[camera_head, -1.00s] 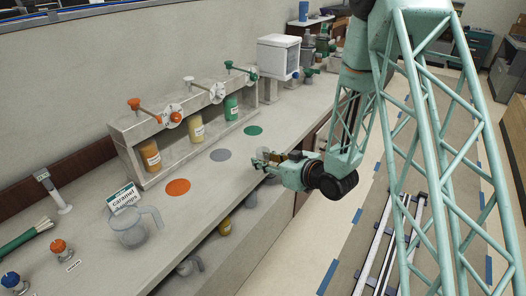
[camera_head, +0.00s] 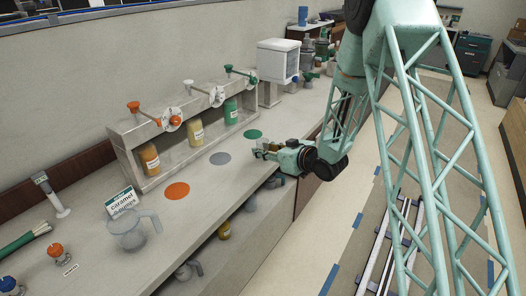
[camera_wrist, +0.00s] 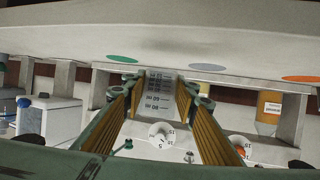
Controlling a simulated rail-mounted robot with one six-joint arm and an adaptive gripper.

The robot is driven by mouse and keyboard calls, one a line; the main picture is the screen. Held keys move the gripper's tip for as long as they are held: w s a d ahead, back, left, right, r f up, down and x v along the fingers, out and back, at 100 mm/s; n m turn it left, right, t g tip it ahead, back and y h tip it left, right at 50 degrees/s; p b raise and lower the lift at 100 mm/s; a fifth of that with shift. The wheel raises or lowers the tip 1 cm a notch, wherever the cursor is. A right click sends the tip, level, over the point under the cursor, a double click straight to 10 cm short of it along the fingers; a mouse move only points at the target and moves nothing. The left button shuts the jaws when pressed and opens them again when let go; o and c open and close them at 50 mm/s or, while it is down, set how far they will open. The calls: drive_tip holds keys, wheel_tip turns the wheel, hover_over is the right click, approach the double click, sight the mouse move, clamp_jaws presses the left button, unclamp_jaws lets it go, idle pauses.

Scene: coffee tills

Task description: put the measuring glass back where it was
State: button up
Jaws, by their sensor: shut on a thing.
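The measuring glass (camera_wrist: 158,92) is a clear vessel with dark ml marks. In the wrist view it sits between the two ribbed finger pads of my gripper (camera_wrist: 160,105), which is shut on it. In the head view my gripper (camera_head: 262,150) is over the front part of the counter, near the green disc (camera_head: 253,134) and the grey disc (camera_head: 220,158); the glass is small and mostly hidden there. The wrist view looks upside down, with the counter (camera_wrist: 170,35) at the top. I cannot tell the glass's exact height above the counter.
A dispenser rack (camera_head: 180,135) with three bottles and valves stands behind the discs. A clear jug (camera_head: 133,230) and a caramel sign (camera_head: 122,202) are at the left, near the orange disc (camera_head: 176,191). A white-lidded container (camera_head: 277,62) stands farther right.

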drive_tip(key=w, duration=0.6)
drive_tip(key=shift+a+f+b, duration=0.2)
drive_tip(key=shift+f+b, duration=0.1)
drive_tip(key=shift+f, duration=0.1)
drive_tip(key=shift+f+b, duration=0.5)
drive_tip(key=shift+f, duration=1.15)
drive_tip(key=shift+f+b, duration=0.3)
drive_tip(key=shift+f, duration=0.05)
drive_tip(key=o, duration=0.7)
drive_tip(key=shift+o, duration=1)
drive_tip(key=shift+s+f, duration=0.1)
drive_tip(key=shift+f, duration=0.1)
drive_tip(key=shift+r, duration=0.1)
